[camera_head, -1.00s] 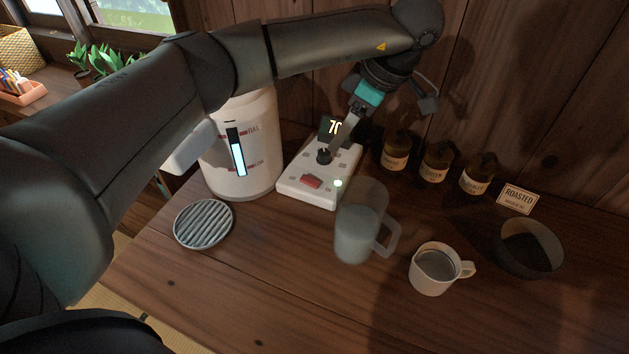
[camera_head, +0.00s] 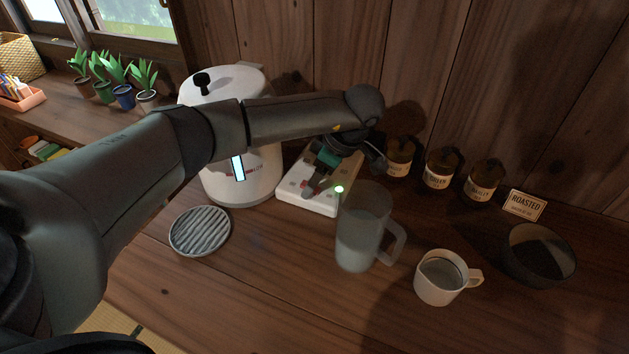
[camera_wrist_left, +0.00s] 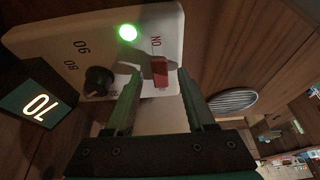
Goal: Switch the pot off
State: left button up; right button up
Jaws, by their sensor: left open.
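The white pot (camera_head: 246,165) stands at the back left of the counter, with a black knob on its lid and a lit level strip on its front. Its white control panel (camera_head: 322,201) lies to its right. In the left wrist view the panel carries a red switch (camera_wrist_left: 160,72) beside the letters ON, a black dial (camera_wrist_left: 98,81) and a lit green lamp (camera_wrist_left: 128,32). A display there reads 70. My left gripper (camera_head: 311,190) is over the panel; in the wrist view its open fingers (camera_wrist_left: 160,92) point at the red switch. My right gripper is not in view.
A frosted jug (camera_head: 358,235) stands just right of the panel, with a white cup (camera_head: 438,279) and a dark bowl (camera_head: 539,256) farther right. Several brown bottles (camera_head: 438,170) line the wall. A round slatted drain (camera_head: 200,231) lies in front of the pot.

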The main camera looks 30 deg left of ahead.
pick_arm(q)
jog(key=shift+c, duration=0.2)
grip_shut()
dwell(0.3)
